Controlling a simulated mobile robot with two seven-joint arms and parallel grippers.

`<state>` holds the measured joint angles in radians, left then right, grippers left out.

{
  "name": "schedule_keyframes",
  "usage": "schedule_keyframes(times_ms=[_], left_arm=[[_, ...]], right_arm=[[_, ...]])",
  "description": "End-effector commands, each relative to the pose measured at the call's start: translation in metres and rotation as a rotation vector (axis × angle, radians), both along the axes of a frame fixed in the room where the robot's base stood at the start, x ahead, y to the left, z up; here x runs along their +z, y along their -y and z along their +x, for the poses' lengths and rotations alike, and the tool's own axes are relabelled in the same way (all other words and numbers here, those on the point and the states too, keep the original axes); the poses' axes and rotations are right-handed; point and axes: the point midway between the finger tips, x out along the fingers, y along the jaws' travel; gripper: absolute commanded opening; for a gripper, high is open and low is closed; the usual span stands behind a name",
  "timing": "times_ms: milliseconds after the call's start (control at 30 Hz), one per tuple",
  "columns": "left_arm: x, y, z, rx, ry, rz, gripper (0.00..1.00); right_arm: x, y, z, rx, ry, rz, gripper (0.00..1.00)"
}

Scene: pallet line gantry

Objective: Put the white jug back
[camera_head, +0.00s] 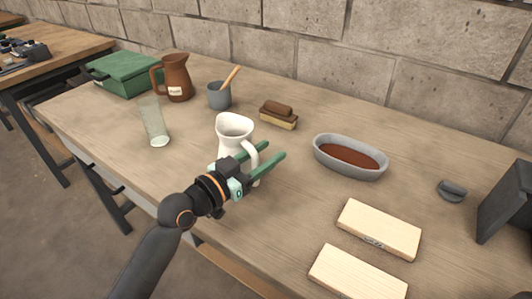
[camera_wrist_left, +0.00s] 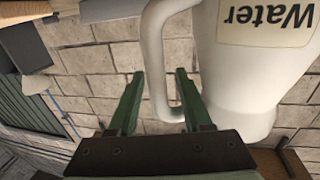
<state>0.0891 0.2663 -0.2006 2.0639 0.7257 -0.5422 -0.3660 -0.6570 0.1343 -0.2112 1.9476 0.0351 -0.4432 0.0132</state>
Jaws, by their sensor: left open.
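The white jug (camera_head: 233,130) stands upright near the middle of the wooden table, its handle towards the right. In the left wrist view the jug (camera_wrist_left: 255,75) appears upside down, with a "Water" label (camera_wrist_left: 268,20). My left gripper (camera_head: 274,152) is at the handle side of the jug, its green fingers open. In the left wrist view the handle (camera_wrist_left: 155,55) shows between the two open fingers (camera_wrist_left: 160,90); I cannot tell whether either touches it. The gripper hides the jug's lower part in the head view. My right gripper is not in view.
A clear glass (camera_head: 156,122) stands left of the jug. Behind are a brown jug (camera_head: 176,80), a grey cup (camera_head: 219,97) and a brush (camera_head: 278,115). A grey oval dish (camera_head: 350,157) and two pale wooden blocks (camera_head: 379,229) lie to the right. A green box (camera_head: 122,72) sits far left.

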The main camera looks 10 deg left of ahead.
Motion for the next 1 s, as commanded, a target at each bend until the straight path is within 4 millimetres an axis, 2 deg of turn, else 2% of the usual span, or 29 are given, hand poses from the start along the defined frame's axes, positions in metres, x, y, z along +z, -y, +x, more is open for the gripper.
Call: schedule_keyframes(times_ms=[267,700,1000], left_arm=[[0.002,-0.003,-0.004,0.002,0.0,0.001,0.49],[0.0,-0.046,-0.076,-0.001,-0.002,0.005,0.49],[0.002,-0.061,-0.1,0.001,0.0,0.001,0.49]], right_arm=[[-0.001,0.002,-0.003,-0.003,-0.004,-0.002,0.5],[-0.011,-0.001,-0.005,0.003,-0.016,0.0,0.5],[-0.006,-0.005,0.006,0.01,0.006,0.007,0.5]])
